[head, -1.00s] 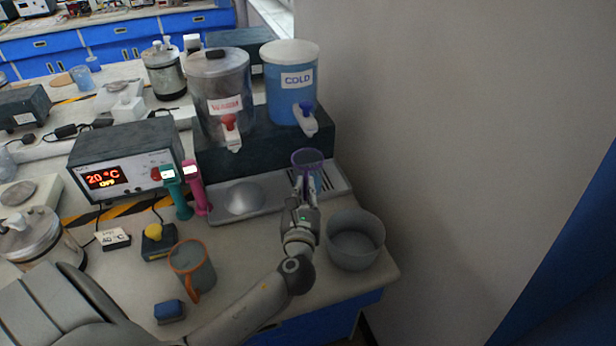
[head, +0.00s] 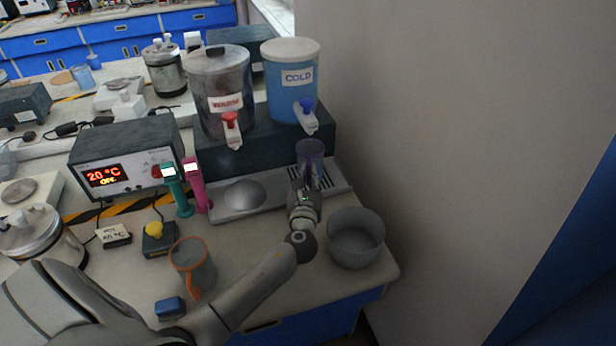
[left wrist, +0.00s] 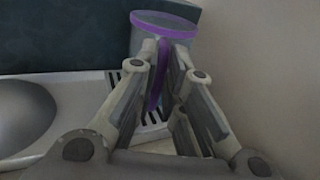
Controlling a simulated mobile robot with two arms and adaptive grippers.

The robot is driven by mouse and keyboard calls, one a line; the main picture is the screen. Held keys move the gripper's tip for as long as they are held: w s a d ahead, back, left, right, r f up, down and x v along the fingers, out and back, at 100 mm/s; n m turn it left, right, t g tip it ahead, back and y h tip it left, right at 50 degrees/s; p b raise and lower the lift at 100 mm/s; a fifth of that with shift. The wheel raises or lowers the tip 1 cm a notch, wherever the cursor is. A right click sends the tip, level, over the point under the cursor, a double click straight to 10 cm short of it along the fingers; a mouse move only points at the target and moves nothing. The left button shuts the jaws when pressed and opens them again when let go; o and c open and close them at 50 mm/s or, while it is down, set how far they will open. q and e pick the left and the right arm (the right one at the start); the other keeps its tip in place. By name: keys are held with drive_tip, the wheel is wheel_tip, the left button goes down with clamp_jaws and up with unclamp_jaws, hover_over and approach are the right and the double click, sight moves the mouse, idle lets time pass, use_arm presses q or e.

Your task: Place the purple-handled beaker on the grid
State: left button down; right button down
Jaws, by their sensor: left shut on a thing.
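The purple-handled beaker (head: 310,152) is clear with a purple rim and stands below the cold tank's tap in the head view. In the left wrist view the beaker (left wrist: 180,38) is at top centre, its purple handle between my fingers. My left gripper (head: 305,187) is shut on the handle from the near side. The slotted grid (head: 326,175) is the right part of the metal drip tray, beneath the beaker; its slots also show in the left wrist view (left wrist: 151,117). I cannot tell whether the beaker's base touches the grid. My right gripper is out of view.
The blue COLD tank (head: 292,85) and grey WARM tank (head: 221,95) stand behind the tray. A grey bowl (head: 356,240) is close right of my left wrist, by the wall. An orange-handled mug (head: 192,265) and pink and teal handheld devices stand to the left.

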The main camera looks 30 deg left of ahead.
use_arm(q)
drive_tip(key=shift+f, duration=0.1)
drive_tip(key=c, duration=1.5)
unclamp_jaws()
drive_tip(key=shift+r, duration=0.25)
drive_tip(key=b+v, duration=0.1)
drive_tip(key=v, duration=1.1)
drive_tip(key=shift+f, duration=0.15)
